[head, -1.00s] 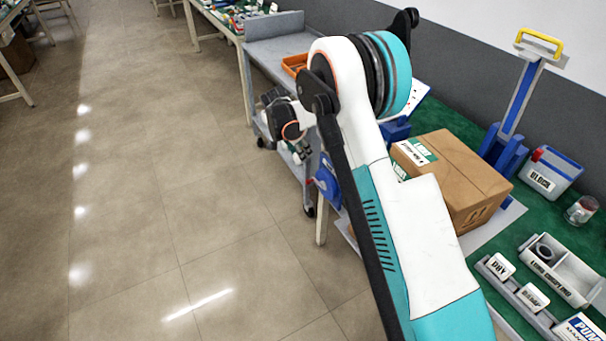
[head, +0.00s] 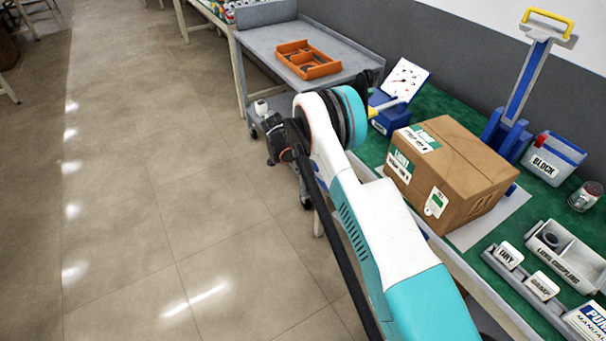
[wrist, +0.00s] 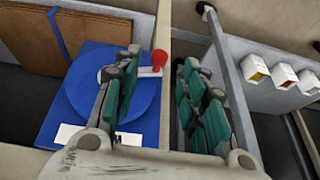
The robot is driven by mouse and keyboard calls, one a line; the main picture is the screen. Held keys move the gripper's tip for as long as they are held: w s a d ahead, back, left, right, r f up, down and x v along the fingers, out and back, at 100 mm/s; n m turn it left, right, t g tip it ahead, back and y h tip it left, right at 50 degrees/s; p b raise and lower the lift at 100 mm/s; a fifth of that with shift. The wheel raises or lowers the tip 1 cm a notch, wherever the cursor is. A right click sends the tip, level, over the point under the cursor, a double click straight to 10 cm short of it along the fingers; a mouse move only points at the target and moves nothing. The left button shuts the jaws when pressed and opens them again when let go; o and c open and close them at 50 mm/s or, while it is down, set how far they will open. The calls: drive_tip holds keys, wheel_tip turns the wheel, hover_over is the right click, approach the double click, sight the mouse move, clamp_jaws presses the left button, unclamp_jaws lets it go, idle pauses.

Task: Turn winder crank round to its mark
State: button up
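The left finger covers part of the disc and crank. The knob shows in the gap, just beyond the fingertips; I cannot tell whether a finger touches it. The mark cannot be made out. In the head view, I cannot make out the winder.
In the head view, a cardboard box (head: 455,185) stands on the green-topped bench, with a blue press (head: 520,90) behind it. A grey cart (head: 275,45) carries an orange tray (head: 308,62). Open floor (head: 130,200) lies left. In the wrist view, a grey rail (wrist: 228,75) runs right of my fingers.

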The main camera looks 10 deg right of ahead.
drive_tip(key=b+x, duration=0.1)
drive_tip(key=x, duration=0.4)
clamp_jaws()
